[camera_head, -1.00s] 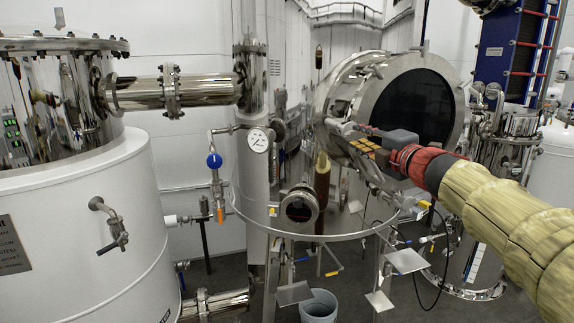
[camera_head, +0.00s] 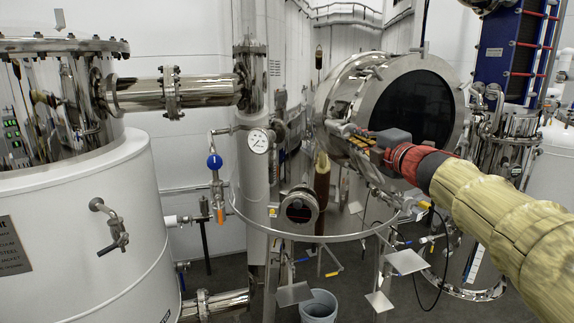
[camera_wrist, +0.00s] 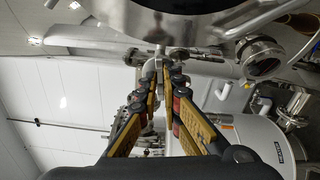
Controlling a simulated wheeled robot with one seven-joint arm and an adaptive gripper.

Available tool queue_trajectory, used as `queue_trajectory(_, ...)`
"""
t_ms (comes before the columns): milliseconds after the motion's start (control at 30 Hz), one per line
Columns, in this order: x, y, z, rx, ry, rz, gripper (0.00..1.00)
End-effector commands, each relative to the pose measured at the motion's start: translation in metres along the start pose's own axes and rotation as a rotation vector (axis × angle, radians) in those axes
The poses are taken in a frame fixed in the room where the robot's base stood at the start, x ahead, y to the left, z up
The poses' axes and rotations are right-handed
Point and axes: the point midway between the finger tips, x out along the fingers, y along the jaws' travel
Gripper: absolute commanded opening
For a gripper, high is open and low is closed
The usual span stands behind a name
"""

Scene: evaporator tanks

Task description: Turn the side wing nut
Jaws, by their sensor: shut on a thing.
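The side wing nut (camera_wrist: 158,58) shows in the wrist view as a small silver piece near the rim of the round steel vessel (camera_wrist: 195,30). My gripper (camera_wrist: 163,74) is shut on it, with the yellow-padded fingers converging from both sides. In the head view, my gripper (camera_head: 358,140) is at the left side of the horizontal vessel (camera_head: 345,90), just left of its dark round opening (camera_head: 412,110). The wing nut is too small and too covered by the fingers to make out there.
A pressure gauge (camera_head: 259,141) and a blue-knobbed valve (camera_head: 214,161) stand to the left. A round steel rail (camera_head: 300,235) runs below the vessel. A tall blue plate unit (camera_head: 507,50) stands at the right. A grey bucket (camera_head: 319,306) is on the floor.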

Motion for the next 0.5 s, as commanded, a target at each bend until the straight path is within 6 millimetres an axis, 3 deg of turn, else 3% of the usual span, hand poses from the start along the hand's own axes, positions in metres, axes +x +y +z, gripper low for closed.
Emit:
queue_trajectory(300, 0.0001, -0.0011, -0.0001, -0.007, 0.000, -0.001, 0.00)
queue_trajectory(500, 0.0001, -0.0031, -0.0004, -0.148, 0.000, 0.000, 0.00)
